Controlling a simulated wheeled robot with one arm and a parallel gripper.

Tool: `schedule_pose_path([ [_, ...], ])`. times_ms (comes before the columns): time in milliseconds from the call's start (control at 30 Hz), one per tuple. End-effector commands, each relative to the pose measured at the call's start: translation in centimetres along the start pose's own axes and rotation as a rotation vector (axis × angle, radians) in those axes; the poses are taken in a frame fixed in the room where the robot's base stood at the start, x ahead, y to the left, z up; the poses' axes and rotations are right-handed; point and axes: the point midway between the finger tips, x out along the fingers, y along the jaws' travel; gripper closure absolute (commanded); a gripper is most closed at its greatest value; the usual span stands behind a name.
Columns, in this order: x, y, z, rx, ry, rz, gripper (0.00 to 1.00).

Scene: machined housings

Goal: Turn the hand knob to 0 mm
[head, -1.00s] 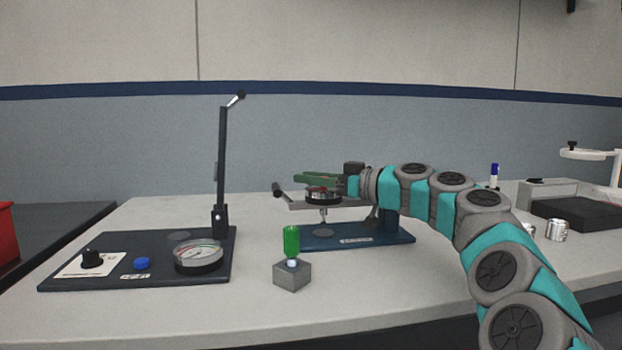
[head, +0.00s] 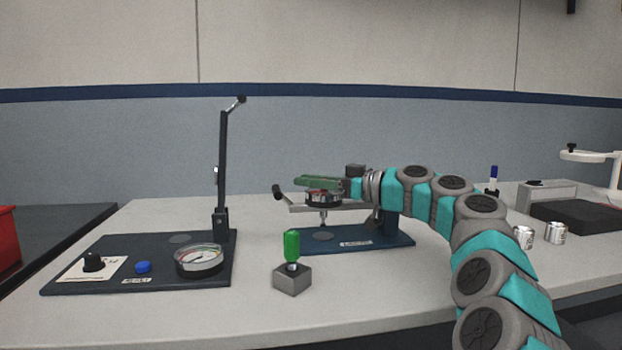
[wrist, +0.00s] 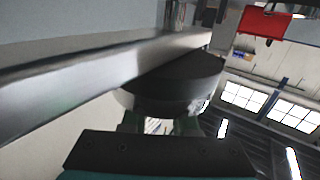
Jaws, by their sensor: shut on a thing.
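The hand knob (head: 323,199) is a round black and silver piece on the blue-based stand (head: 385,238). A thin spindle runs down from it above a grey disc on the base. My gripper (head: 320,184) reaches in from the right with its green fingers level at the knob, shut on it. In the wrist view the knob (wrist: 180,82) is a wide black disc with a silver rim. My gripper's fingers (wrist: 158,124) meet its near edge there. The knob's scale cannot be read.
A metal bar (wrist: 80,78) crosses close to the knob. A green-handled tool (head: 292,245) stands in a grey block in front. A dark panel (head: 110,254) at left carries a black dial knob, blue button, gauge and tall post. Silver cylinders (head: 556,232) stand at right.

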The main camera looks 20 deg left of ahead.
Motion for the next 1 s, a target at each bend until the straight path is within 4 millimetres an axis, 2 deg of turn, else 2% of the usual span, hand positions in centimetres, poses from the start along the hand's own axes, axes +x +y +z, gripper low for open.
schedule_pose_path([
  [600, -0.10, -0.45, 0.02, -0.005, -0.006, -0.164, 1.00],
  [1000, -0.11, -0.63, 0.20, -0.004, -0.006, -0.178, 1.00],
])
